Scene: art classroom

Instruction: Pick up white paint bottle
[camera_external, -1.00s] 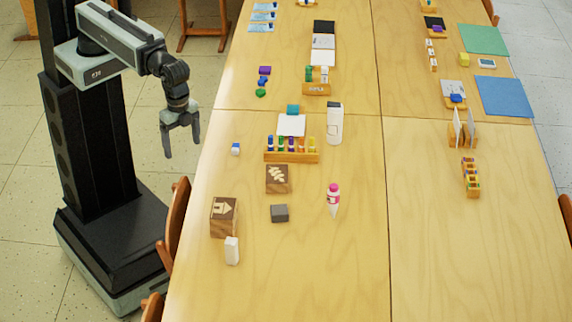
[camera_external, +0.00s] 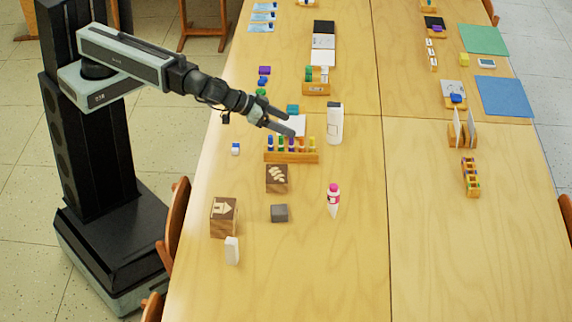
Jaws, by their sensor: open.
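A tall white bottle (camera_external: 335,126) with a dark mark stands on the wooden table, right of a rack of small coloured bottles. It looks like the white paint bottle, though its label is too small to read. A smaller white bottle with a pink cap (camera_external: 333,202) is nearer the front. My gripper (camera_external: 290,126) is open and empty. It points right, above the area of the coloured-bottle rack and left of the tall white bottle, with a gap between. The fingers cover part of a white pad (camera_external: 299,122).
The coloured-bottle rack (camera_external: 291,157) lies under the gripper's side. The table right of the tall bottle is clear.

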